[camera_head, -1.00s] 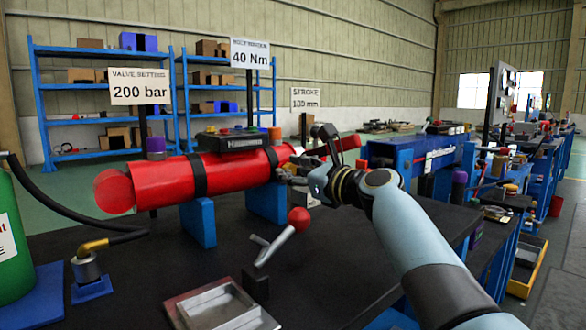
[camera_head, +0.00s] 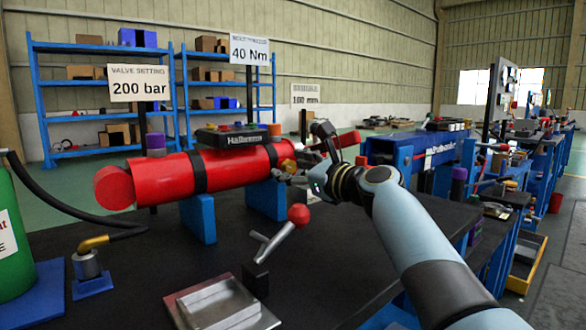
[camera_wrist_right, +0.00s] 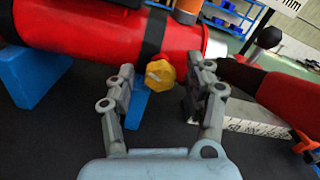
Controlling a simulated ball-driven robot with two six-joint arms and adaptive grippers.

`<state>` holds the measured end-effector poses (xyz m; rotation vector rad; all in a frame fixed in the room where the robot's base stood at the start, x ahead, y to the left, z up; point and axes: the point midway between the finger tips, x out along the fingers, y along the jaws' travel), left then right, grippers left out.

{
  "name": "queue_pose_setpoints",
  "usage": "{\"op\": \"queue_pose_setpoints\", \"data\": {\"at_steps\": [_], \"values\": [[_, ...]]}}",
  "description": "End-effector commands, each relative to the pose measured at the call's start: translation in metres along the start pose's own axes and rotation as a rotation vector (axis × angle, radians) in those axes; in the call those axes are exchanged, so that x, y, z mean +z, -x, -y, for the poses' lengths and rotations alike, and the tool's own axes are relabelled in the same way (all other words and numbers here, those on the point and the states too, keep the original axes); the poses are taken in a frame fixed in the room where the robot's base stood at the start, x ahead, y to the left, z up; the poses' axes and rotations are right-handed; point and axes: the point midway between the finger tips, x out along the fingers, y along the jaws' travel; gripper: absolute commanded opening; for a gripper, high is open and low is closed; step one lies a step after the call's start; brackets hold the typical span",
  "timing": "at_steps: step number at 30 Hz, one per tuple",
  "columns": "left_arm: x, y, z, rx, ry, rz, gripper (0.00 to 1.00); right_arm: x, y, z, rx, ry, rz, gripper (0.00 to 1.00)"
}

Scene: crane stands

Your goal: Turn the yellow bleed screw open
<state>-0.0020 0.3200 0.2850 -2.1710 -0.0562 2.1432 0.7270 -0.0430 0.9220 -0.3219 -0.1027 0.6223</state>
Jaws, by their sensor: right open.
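The yellow bleed screw (camera_wrist_right: 160,75) is a lobed knob on the side of the red cylinder (camera_wrist_right: 95,32), by its dark band, in the right wrist view. In the head view, the red cylinder (camera_head: 228,168) lies on blue supports and the screw (camera_head: 288,166) is a small yellow patch, partly hidden by my gripper. My right gripper (camera_wrist_right: 162,70) is open, with one finger on each side of the screw. My left gripper is not in view.
A lever with a red ball (camera_head: 298,215) stands below the gripper, and a metal tray (camera_head: 222,305) lies at the front. A green bottle (camera_head: 12,240) with a hose is at the left. A blue stand (camera_head: 405,155) is at the right.

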Motion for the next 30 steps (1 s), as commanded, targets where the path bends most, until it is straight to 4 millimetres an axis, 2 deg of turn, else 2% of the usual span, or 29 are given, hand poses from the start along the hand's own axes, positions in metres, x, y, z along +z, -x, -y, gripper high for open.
{"op": "queue_pose_setpoints", "data": {"at_steps": [3, 8, 15, 21, 25, 30], "values": [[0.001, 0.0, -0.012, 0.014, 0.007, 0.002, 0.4, 0.0, 0.001, 0.0, 0.0, 0.0, 0.001, 0.53], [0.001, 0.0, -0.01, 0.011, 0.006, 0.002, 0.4, -0.001, 0.018, 0.0, -0.001, 0.0, 0.0, 0.53], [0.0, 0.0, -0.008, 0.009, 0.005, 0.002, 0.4, -0.001, 0.071, 0.0, -0.001, 0.002, -0.002, 0.53], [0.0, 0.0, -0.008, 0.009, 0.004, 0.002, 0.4, -0.001, 0.107, 0.0, 0.0, 0.002, -0.002, 0.53], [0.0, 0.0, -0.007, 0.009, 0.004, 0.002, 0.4, -0.001, 0.118, 0.0, 0.0, 0.0, -0.001, 0.53], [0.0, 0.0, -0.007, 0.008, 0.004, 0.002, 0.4, 0.0, 0.12, 0.0, 0.0, 0.0, 0.0, 0.53]]}}
